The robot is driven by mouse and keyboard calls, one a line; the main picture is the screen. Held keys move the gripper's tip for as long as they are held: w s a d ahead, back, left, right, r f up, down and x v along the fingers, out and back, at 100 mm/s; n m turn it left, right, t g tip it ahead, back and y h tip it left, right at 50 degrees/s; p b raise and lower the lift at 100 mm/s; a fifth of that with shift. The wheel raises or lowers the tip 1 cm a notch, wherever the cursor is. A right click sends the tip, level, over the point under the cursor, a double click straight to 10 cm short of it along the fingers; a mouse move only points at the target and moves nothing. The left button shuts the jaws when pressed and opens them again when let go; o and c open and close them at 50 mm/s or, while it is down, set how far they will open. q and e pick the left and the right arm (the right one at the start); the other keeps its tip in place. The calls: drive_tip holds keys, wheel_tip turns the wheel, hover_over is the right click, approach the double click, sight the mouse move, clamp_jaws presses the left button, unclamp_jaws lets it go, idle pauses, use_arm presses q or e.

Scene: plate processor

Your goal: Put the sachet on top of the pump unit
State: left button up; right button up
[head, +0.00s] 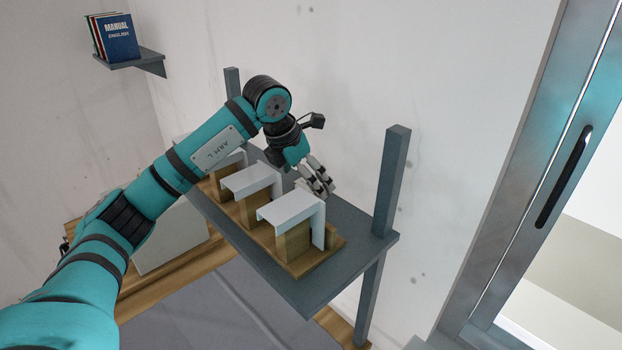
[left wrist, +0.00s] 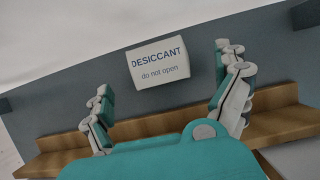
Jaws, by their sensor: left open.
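The sachet (left wrist: 158,64) is a small white packet printed "DESICCANT do not open". In the left wrist view it lies on the grey shelf surface, beyond and between my spread fingers, not touching them. My left gripper (left wrist: 170,95) is open and empty; in the head view it (head: 318,178) points down behind the white bracketed stands. The sachet does not show in the head view, where the gripper and stands cover that area. I cannot identify the pump unit for certain; a pale box (head: 172,240) stands on the wooden counter below. My right gripper is not in view.
The wooden rack (head: 305,266) with several white-topped stands (head: 290,207) occupies the front of the grey shelf (head: 345,250). A grey post (head: 392,180) rises at the shelf's right. Books (head: 119,37) sit on a small wall shelf. A metal-framed door (head: 540,170) is at right.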

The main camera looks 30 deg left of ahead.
use_arm(q)
drive_tip(key=shift+x, duration=0.95)
drive_tip(key=shift+f, duration=0.1)
drive_tip(key=c, duration=1.3)
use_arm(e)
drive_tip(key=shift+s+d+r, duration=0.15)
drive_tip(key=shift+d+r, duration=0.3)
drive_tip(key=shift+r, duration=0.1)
